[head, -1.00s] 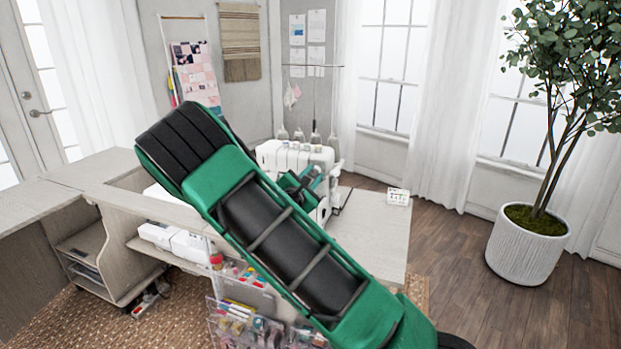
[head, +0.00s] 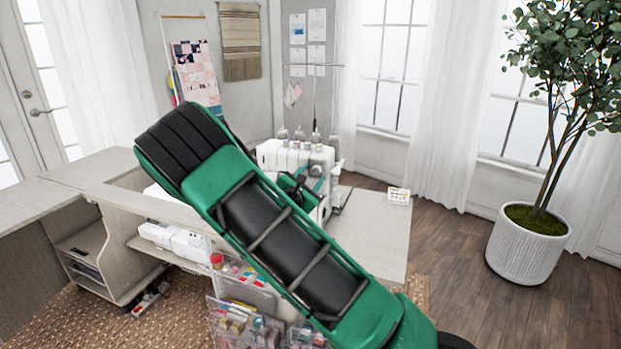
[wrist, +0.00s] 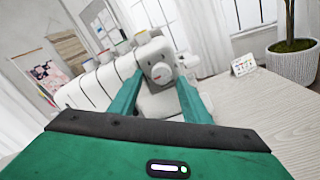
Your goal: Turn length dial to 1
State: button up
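A white sewing machine (head: 270,155) stands on the cabinet top, partly behind my arm in the head view. In the wrist view its ribbed white body (wrist: 92,90) runs off to the left. A round grey dial (wrist: 161,73) sits on its near end face, with a small red mark low on it; its numbers are too small to read. The dial is also faintly visible in the head view (head: 316,171). My gripper (wrist: 160,80) is open, its two teal fingers apart on either side of the dial's end in the picture. I cannot tell whether they touch the machine.
The pale cabinet top (head: 375,225) is clear to the right of the machine, except for a small white card or box (head: 398,196) at its far edge. Clear organizers with supplies (head: 250,325) hang at the front. A potted tree (head: 527,243) stands on the right.

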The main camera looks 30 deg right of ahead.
jog(key=shift+s+r, duration=0.1)
jog(key=shift+r, duration=0.05)
jog(key=v, duration=1)
jog(key=shift+a, duration=0.2)
jog(key=shift+s, duration=0.15)
jog(key=s+d+f+m+g+y, duration=0.3)
jog(key=s+d+m+g, duration=0.25)
jog(key=s+m, duration=0.35)
jog(key=s+d+f+m+g+y, duration=0.25)
jog(key=s+d+m+g, duration=0.35)
jog(key=s, duration=0.5)
jog(key=s+a+r+m+y, duration=0.2)
jog(key=s+a+m+y, duration=0.2)
jog(key=s, duration=0.6)
jog(key=s+a+r+m+y, duration=0.3)
jog(key=s+a+m+y, duration=0.2)
jog(key=s, duration=0.5)
jog(key=shift+a+m, duration=0.8)
jog(key=shift+a, duration=0.15)
